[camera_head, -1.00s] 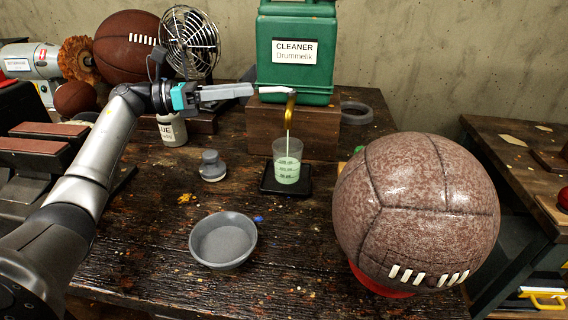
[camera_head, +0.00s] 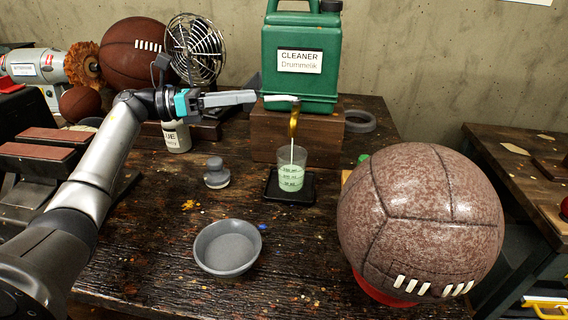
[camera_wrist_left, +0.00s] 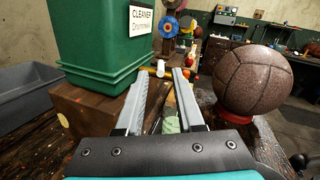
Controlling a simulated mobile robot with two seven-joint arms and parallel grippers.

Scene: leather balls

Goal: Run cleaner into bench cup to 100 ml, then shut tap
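The green cleaner canister (camera_head: 301,45) stands on a wooden block, its label facing me. A thin pale stream runs from its brass tap (camera_head: 293,124) into the clear bench cup (camera_head: 291,158). The cup stands upright on a small black tray (camera_head: 272,196) and holds pale green liquid. Its printed marks are too small to read the level surely. My left gripper (camera_head: 261,99) is at the tap's pale lever (camera_head: 282,98). In the left wrist view, my left gripper's fingers (camera_wrist_left: 160,75) are apart, with the lever (camera_wrist_left: 158,69) near their tips; contact is unclear. My right gripper is out of view.
A large brown leather ball (camera_head: 420,220) on a red stand fills the bench's right front. A grey bowl (camera_head: 228,248) and a small grey knobbed object (camera_head: 216,173) stand left of the cup. A fan (camera_head: 194,48) and another ball (camera_head: 136,52) are behind my left arm.

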